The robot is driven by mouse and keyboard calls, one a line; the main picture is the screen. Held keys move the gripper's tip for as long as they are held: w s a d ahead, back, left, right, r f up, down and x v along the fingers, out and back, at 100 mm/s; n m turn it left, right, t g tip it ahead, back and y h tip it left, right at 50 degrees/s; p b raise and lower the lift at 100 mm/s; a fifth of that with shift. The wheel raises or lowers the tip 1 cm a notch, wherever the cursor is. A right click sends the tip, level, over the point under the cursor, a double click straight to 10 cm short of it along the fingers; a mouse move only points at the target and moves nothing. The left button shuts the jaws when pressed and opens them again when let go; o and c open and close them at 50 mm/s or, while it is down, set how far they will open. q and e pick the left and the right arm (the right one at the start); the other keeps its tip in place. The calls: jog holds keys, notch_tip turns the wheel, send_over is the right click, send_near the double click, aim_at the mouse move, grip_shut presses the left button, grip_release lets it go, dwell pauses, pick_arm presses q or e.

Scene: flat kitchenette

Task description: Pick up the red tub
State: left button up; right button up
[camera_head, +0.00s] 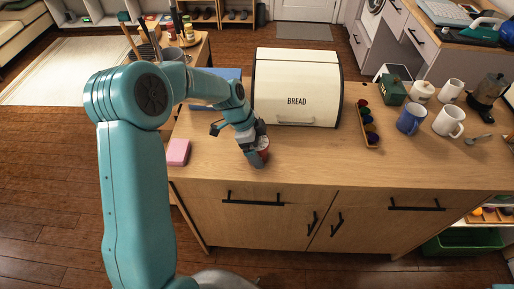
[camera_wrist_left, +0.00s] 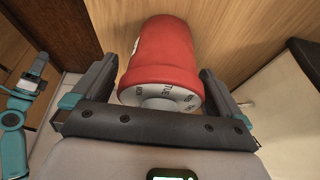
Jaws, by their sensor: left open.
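The red tub (camera_wrist_left: 168,58) stands on the wooden counter and fills the middle of the left wrist view, with a pale band of lettering on it. My left gripper (camera_head: 256,153) is open. In the left wrist view its two fingers (camera_wrist_left: 158,88) lie on either side of the tub, with the tub between them. I cannot tell whether either finger touches it. My right gripper is not in view.
A cream bread box (camera_head: 297,88) stands behind the tub. A pink block (camera_head: 178,152) lies to the left near the counter's front edge. A wooden rack of coloured pieces (camera_head: 368,124) and several mugs stand to the right. The counter front right of the tub is clear.

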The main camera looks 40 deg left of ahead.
pick_arm(q)
jog(key=shift+s, duration=0.1)
jog(key=c, duration=1.2)
jog(key=shift+r, duration=0.1)
